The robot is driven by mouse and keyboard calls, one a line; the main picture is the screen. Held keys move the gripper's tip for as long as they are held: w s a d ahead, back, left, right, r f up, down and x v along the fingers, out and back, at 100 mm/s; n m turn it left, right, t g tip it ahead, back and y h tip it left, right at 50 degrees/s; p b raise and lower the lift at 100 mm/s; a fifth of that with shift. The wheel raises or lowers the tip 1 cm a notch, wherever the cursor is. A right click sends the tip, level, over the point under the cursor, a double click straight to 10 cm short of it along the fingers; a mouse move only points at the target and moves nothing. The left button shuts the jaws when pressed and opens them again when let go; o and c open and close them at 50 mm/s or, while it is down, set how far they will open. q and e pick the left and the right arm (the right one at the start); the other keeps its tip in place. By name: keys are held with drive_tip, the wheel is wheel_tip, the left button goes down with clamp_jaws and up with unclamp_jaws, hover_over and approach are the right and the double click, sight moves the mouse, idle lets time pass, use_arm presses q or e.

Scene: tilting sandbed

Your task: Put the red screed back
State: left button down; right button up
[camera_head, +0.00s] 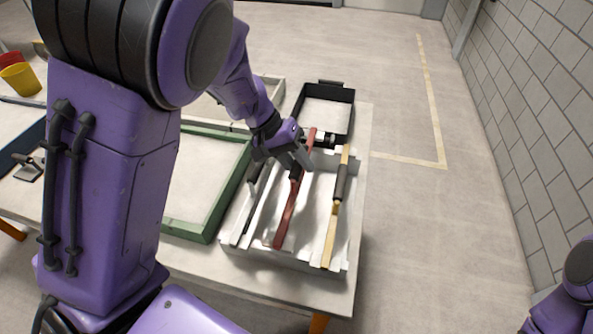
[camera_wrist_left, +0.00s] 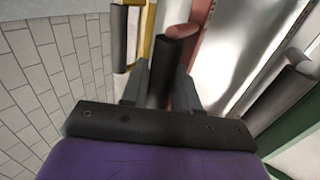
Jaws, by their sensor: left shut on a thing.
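The red screed (camera_head: 286,221) is a long red bar with a dark handle, at the middle of the pale rack (camera_head: 264,262). My left gripper (camera_head: 298,164) is over it, shut on its dark handle. In the left wrist view the handle (camera_wrist_left: 176,42) is between the fingers (camera_wrist_left: 157,88), with the red bar (camera_wrist_left: 203,17) beside it. I cannot tell whether the bar rests fully in the rack or is slightly above it. A yellow screed (camera_head: 330,235) lies to its right and a grey screed (camera_head: 247,213) to its left. My right gripper is out of view.
A green-framed sandbed (camera_head: 232,186) stands just left of the rack. A black tray (camera_head: 351,100) is behind the rack. Yellow (camera_head: 20,79) and red (camera_head: 9,59) buckets are at far left. Open floor and a block wall (camera_head: 530,110) lie to the right.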

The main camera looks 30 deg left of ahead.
sight(301, 178)
use_arm(q)
wheel_tip(301, 178, down, 3)
drive_tip(key=shift+r, duration=0.2)
drive_tip(key=shift+f, duration=0.15)
drive_tip(key=shift+f, duration=0.1)
drive_tip(key=shift+f+p, duration=0.3)
drive_tip(key=shift+p, duration=0.05)
drive_tip(key=c, duration=0.8)
unclamp_jaws()
drive_tip(key=shift+c, duration=0.2)
drive_tip(key=shift+s, duration=0.1)
